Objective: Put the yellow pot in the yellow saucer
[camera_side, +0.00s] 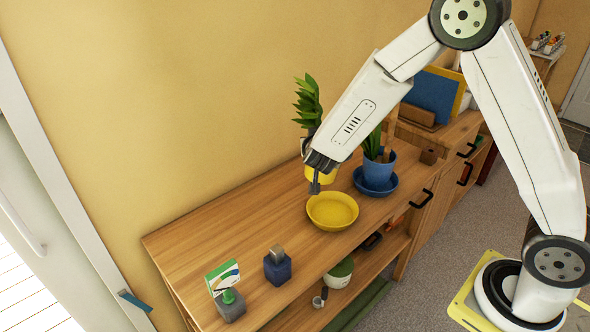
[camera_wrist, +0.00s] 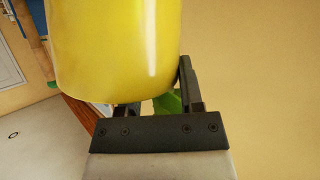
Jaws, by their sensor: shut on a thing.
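The yellow pot (camera_side: 328,174) with a tall green plant (camera_side: 308,103) is partly hidden behind my gripper in the side view. The pot (camera_wrist: 115,50) fills the upper middle of the wrist view. My gripper (camera_side: 315,184) is shut on the pot; its fingers (camera_wrist: 157,100) show at the pot's lower edge in the wrist view. The yellow saucer (camera_side: 332,212) lies empty on the wooden shelf top, just in front of the pot and gripper in the side view. I cannot tell whether the pot touches the wood.
A blue pot (camera_side: 378,171) with a plant stands in a blue saucer (camera_side: 390,188) right of the yellow saucer. The left wood (camera_side: 220,230) is clear.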

